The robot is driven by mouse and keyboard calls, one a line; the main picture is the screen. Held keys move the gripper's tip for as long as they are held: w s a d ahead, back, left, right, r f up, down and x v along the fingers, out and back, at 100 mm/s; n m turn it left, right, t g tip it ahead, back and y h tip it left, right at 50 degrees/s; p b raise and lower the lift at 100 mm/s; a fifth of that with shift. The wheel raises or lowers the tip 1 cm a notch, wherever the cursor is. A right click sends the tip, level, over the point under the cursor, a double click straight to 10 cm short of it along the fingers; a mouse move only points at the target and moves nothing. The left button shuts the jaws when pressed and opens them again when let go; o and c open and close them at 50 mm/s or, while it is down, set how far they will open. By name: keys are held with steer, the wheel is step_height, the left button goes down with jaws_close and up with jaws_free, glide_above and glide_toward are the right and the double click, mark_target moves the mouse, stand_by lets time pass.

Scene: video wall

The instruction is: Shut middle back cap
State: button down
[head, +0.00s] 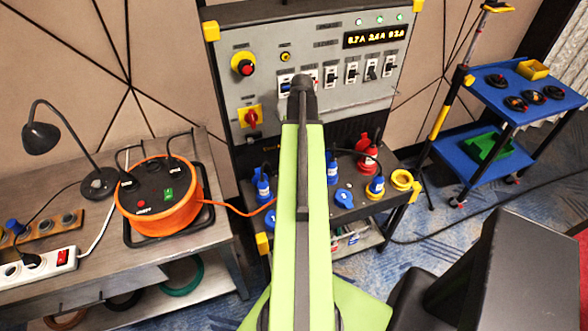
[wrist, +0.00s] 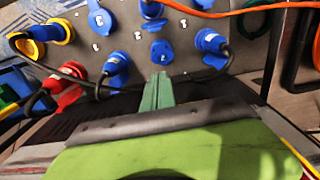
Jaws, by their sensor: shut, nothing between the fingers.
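The socket panel shows in the wrist view, with blue sockets in rows. A round blue cap (wrist: 161,52) lies in the middle of the row nearest my gripper, between two blue plugs (wrist: 117,66) (wrist: 211,42). It looks flat on its socket, but I cannot tell whether it is fully shut. My gripper (wrist: 158,78) is shut and empty, its green fingertips just below this cap in the picture; I cannot tell whether they touch. In the head view my arm hides the gripper and the middle of the socket panel.
Black cables run near my fingers. An orange cable (head: 235,208) runs from the orange reel (head: 160,210). The switch panel (head: 265,100) rises behind. A blue cart (head: 535,90) stands right.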

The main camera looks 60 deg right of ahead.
steer(key=f+b, duration=1)
steer(key=shift+w+a, duration=0.1)
steer(key=shift+w, duration=0.15)
steer(key=f+b, duration=0.1)
steer(key=s+a+f+b, duration=0.1)
steer(key=f+b, duration=0.1)
steer(key=shift+s+a+f, duration=0.1)
steer(key=shift+s+a, duration=0.05)
steer(key=shift+s, duration=0.2)
steer(key=shift+s+a+f, duration=0.1)
steer(key=shift+s, duration=0.05)
steer(key=shift+s+a+f+b, duration=0.65)
steer(key=shift+s+f+b, duration=0.3)
steer(key=shift+b, duration=0.15)
steer(key=shift+r, duration=0.1)
